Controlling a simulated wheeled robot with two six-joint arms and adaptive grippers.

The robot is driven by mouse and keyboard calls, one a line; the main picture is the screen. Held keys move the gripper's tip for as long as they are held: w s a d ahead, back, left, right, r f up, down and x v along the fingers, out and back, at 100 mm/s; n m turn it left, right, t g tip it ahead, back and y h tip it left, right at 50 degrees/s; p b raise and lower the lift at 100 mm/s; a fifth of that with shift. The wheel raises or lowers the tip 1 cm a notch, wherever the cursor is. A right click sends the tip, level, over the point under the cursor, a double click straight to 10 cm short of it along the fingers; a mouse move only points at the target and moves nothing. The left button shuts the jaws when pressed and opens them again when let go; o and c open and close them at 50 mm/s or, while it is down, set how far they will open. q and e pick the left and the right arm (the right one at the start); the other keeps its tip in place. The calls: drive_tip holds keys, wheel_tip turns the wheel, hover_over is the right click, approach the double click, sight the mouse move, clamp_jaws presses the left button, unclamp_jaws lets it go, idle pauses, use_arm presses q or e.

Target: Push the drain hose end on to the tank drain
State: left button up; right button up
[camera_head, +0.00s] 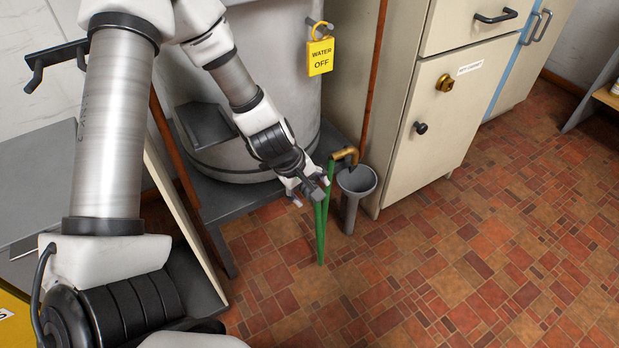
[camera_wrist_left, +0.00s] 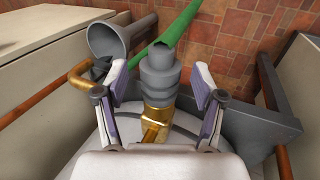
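The green hose (camera_head: 320,240) hangs in front of the tank (camera_head: 285,70). In the left wrist view the green hose (camera_wrist_left: 185,25) runs to a grey stepped cuff (camera_wrist_left: 158,85). Brass drain fitting (camera_wrist_left: 154,130) shows directly below the cuff in that view. The two look in line and close together; how far the cuff sits on the brass I cannot tell. My left gripper (camera_head: 308,190) is at the hose's upper end and hides the drain in the head view. Its fingers (camera_wrist_left: 160,90) stand open on either side of the cuff, with visible gaps. My right gripper is not in view.
A grey funnel-topped standpipe (camera_head: 356,180) and a bent copper pipe (camera_head: 345,153) stand just right of the gripper. A cream cabinet (camera_head: 445,110) is farther right. A yellow tag (camera_head: 320,56) hangs on the tank. The tiled floor (camera_head: 450,270) in front is clear.

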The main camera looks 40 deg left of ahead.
use_arm(q)
drive_tip(key=v, duration=1.2)
drive_tip(key=shift+s, duration=0.1)
